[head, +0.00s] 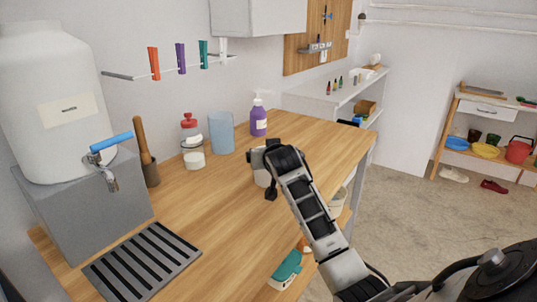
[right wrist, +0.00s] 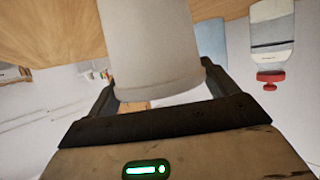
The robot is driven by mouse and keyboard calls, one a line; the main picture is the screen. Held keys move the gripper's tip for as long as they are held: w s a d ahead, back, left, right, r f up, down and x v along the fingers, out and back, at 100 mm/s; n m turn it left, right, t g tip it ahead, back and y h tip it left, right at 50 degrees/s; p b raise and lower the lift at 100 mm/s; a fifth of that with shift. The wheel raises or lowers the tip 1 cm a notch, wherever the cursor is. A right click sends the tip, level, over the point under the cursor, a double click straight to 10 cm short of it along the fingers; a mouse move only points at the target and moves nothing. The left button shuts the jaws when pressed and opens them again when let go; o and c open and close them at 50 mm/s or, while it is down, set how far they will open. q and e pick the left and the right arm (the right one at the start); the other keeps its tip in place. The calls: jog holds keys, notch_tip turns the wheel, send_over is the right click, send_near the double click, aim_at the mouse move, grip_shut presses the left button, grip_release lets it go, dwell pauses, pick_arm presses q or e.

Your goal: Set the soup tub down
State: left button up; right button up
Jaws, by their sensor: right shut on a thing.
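The soup tub, a plain pale grey-white cylinder (head: 261,179), is at the wooden counter in the head view, partly hidden by my right gripper (head: 268,164). In the right wrist view the tub (right wrist: 152,45) fills the upper middle, between the two dark fingers of the right gripper (right wrist: 158,84), which is shut on it. Wood shows behind the tub there. Whether its base touches the counter cannot be told. My left gripper is in neither view.
A slatted drip tray (head: 142,262) lies in front. Bare wood surrounds the gripper.

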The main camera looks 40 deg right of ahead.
jog(key=o, duration=1.1)
jog(key=shift+f, duration=0.1)
